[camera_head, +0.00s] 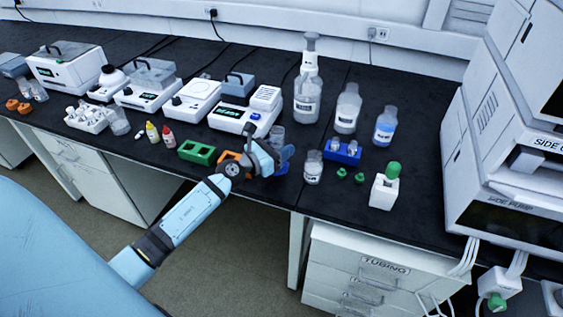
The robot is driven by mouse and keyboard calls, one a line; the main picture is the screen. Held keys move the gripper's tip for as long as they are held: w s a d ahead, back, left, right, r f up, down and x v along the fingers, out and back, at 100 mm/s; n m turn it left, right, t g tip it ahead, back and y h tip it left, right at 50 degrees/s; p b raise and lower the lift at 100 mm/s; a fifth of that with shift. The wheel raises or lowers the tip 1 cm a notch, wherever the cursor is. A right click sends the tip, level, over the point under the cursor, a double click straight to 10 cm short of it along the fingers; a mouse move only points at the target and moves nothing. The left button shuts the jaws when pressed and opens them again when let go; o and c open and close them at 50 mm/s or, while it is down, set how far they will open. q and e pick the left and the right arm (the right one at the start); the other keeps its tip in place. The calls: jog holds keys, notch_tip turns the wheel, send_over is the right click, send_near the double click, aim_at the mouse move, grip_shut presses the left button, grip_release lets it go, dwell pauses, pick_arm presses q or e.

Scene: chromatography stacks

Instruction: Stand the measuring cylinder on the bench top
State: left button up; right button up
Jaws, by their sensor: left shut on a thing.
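My left gripper (281,156) is over the front edge of the black bench top (330,203), in the middle of the picture. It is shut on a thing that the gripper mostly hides. A clear, cylinder-like piece (277,132) shows just above the fingers and looks like the upper part of the measuring cylinder. Something blue shows just below the fingers; I cannot tell whether it is the cylinder's foot or a rack. Whether the cylinder touches the bench top cannot be told. My right gripper is not in view.
Green (197,152) and orange (229,156) racks stand left of the gripper. A small labelled bottle (313,168) and a blue rack with vials (343,152) stand close on its right. Large bottles and instruments line the back. Some bare bench shows at the front right.

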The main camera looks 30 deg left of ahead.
pick_arm(q)
notch_tip(320, 180, down, 3)
jog(key=shift+f+b, duration=0.15)
jog(key=shift+b, duration=0.7)
jog(key=shift+f, duration=0.25)
jog(key=shift+r, duration=0.1)
jog(key=shift+f+b, duration=0.3)
jog(key=o, duration=1)
jog(key=shift+r, duration=0.1)
jog(key=shift+r, duration=0.15)
